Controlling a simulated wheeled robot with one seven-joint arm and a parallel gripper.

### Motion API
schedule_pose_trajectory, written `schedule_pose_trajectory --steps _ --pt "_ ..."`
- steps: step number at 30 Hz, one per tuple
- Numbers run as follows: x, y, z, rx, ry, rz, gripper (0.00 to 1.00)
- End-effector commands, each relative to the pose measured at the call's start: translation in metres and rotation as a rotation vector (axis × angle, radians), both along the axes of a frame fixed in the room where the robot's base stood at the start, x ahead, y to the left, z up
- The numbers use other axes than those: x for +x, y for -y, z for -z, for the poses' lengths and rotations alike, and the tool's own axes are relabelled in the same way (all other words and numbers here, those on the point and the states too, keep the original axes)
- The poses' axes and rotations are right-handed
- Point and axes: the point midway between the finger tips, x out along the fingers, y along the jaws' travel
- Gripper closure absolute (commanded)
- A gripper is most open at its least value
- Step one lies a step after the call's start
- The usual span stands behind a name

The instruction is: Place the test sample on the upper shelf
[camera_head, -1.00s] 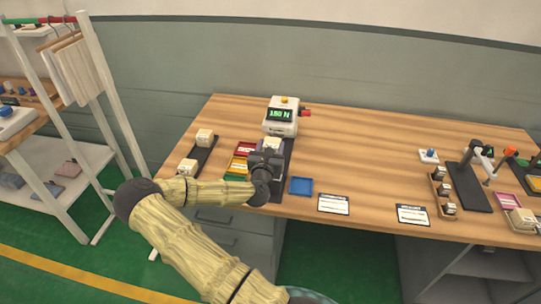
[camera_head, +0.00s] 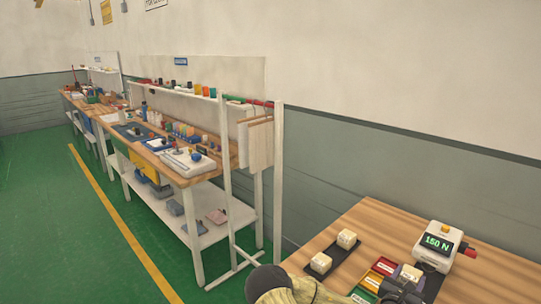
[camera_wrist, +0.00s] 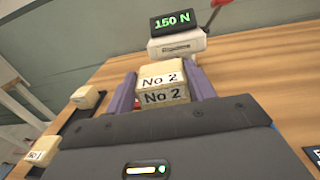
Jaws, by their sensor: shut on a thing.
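The test sample, a cream block marked "No 2" (camera_wrist: 162,82), sits between the two purple fingers of my gripper (camera_wrist: 165,90) in the wrist view. My gripper is shut on it. A narrow white upper shelf (camera_head: 226,103) with coloured items runs above the workbench at the left. A lower white shelf (camera_head: 212,232) is beneath that bench.
Two other cream blocks (camera_head: 346,239) rest on a black strip left of the tester. Red, yellow and green trays (camera_head: 373,280) lie beside my gripper. White posts (camera_head: 278,180) and hanging sheets (camera_head: 256,145) stand at the bench's near end. Green floor (camera_head: 75,220) lies open at left.

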Motion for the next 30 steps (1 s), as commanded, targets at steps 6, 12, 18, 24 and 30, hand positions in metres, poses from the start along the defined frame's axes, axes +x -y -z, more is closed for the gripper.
schedule_pose_trajectory --steps 6,12,18,24,30 --pt "0.023 -0.083 0.029 -0.005 0.000 -0.208 0.68" --pt "0.026 -0.175 0.060 -0.006 0.002 -0.442 0.68" --pt "0.007 -0.258 0.088 -0.003 -0.001 -0.674 0.68" --pt "-0.011 -0.297 0.102 0.001 -0.002 -0.798 0.68" --pt "-0.013 -0.299 0.104 0.002 -0.001 -0.806 0.68"
